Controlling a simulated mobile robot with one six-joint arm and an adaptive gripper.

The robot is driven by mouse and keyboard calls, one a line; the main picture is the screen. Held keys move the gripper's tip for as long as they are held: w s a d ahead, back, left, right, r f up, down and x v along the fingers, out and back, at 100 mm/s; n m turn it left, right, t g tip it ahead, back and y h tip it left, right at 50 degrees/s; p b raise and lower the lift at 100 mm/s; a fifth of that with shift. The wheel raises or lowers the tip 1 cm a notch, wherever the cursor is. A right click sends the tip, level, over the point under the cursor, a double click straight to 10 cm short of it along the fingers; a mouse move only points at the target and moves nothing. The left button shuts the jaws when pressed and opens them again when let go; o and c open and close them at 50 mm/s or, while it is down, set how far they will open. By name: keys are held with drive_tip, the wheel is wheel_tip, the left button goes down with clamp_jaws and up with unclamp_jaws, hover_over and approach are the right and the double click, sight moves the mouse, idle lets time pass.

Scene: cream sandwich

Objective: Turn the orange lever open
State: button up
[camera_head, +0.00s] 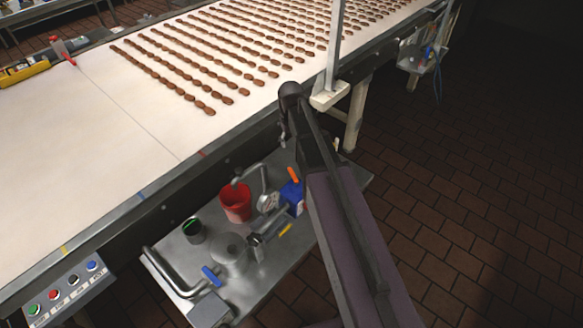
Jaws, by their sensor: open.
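The orange lever (293,175) is small in the head view. It sits above a blue part (292,196) on the steel bench, just left of my arm. It appears tilted, and its exact setting is too small to tell. My dark arm (345,230) rises from the bottom edge to a rounded joint (290,92) near the conveyor's edge. I cannot make out my gripper's fingers. No contact between my arm and the lever can be made out.
The steel bench (190,290) also carries a red bucket (236,205), a round gauge (268,203), a metal vessel (230,255), pipes and a blue handle (211,276). A conveyor (100,150) with rows of brown pieces lies behind. A button panel (68,288) is lower left. Tiled floor (480,240) is clear at right.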

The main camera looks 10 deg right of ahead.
sight(291, 171)
drive_tip(key=shift+f, duration=0.2)
wheel_tip(291, 171, down, 13)
drive_tip(key=b, duration=1.3)
drive_tip(key=shift+f+b, duration=0.2)
drive_tip(key=shift+b, duration=0.15)
clamp_jaws()
